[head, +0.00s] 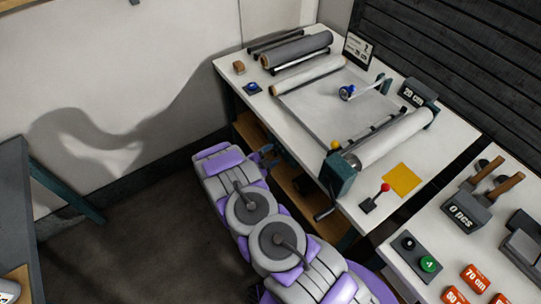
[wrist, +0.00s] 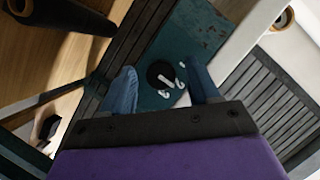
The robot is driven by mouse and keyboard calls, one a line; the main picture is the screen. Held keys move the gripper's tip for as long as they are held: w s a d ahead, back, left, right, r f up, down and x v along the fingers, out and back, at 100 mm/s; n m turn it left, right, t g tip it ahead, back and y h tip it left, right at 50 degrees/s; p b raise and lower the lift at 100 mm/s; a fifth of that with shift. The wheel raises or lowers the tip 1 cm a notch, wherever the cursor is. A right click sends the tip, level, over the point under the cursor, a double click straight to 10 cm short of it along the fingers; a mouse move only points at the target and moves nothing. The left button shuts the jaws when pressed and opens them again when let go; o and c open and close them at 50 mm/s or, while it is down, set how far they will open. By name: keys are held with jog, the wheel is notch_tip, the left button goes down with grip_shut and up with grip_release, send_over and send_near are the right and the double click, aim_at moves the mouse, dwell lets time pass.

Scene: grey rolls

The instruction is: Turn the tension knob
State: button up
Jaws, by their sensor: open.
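A round black knob (wrist: 159,73) with white marks sits on a teal panel (wrist: 195,30) in the wrist view; I take it to be the tension knob. My gripper (wrist: 162,68) is open, its two blue fingers on either side of the knob in the picture. I cannot tell whether they touch it. In the head view my gripper (head: 268,154) is at the table's front side, below the top, and the knob cannot be made out there.
The white table (head: 310,105) bears a grey roll (head: 298,49), a pale roll (head: 308,75) and a white roll (head: 395,137). A crank handle (head: 326,207) hangs at its near corner. Wooden shelves (head: 295,187) lie under the top. Dark floor (head: 130,250) is clear at left.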

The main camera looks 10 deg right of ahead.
jog(key=p+v, duration=0.2)
jog(key=v, duration=1.5)
jog(key=shift+a+p, duration=0.2)
jog(key=shift+p, duration=0.15)
